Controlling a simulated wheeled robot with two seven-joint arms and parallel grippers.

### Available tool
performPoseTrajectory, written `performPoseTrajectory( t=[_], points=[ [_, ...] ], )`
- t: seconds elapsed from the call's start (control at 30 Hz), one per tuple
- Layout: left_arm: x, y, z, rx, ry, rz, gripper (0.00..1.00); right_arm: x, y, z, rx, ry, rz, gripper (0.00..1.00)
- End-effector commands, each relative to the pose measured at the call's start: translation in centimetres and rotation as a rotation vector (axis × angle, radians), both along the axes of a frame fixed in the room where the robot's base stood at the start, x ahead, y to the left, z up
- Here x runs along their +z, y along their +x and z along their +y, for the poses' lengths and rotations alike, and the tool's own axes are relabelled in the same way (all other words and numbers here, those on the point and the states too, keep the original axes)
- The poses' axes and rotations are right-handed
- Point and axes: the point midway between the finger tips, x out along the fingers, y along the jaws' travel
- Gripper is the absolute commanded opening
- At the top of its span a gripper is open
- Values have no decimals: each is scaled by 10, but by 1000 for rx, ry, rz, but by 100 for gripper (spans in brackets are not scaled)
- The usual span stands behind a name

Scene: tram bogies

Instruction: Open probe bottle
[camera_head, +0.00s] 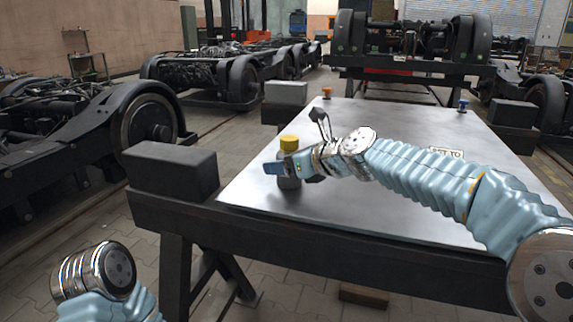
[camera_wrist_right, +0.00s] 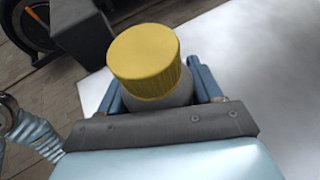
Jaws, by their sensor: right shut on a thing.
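The probe bottle (camera_head: 289,183) is grey with a ribbed yellow cap (camera_head: 288,143). It stands upright near the left front edge of the metal-topped table (camera_head: 400,215). The cap is on the bottle. My right gripper (camera_head: 287,168) reaches in from the right and is shut around the bottle's body, below the cap. In the right wrist view the bottle (camera_wrist_right: 165,101) sits between the two blue fingers, with its yellow cap (camera_wrist_right: 145,62) clear above them. My left arm's metal wrist shows at the lower left, but its gripper is not visible.
A small orange-topped item (camera_head: 327,92) and a blue-topped item (camera_head: 463,104) stand at the table's far side. A sign (camera_head: 447,152) lies behind my right arm. Dark blocks (camera_head: 172,170) flank the table. Bogies (camera_head: 235,75) stand beyond. The table's middle is clear.

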Motion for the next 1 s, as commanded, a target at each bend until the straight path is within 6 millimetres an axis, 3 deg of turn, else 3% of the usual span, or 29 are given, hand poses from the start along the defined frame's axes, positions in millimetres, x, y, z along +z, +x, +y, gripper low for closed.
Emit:
performPoseTrajectory(
  t=[0.27, 0.5, 0.7, 1.0],
  points=[
    [19, -2, -5, -9, -7, 3, 91, 39, -1, -1, 1, 2, -4, 31],
    [34, -3, -8, -15, -12, 6, 91, 96, -21, -47, -2, 3, -6, 31],
    [32, -3, -8, -15, -12, 6, 91, 114, -42, -95, -4, 2, -2, 31],
    [33, -3, -8, -15, -12, 6, 91, 129, -57, -126, 0, 1, -2, 31]
  ],
)
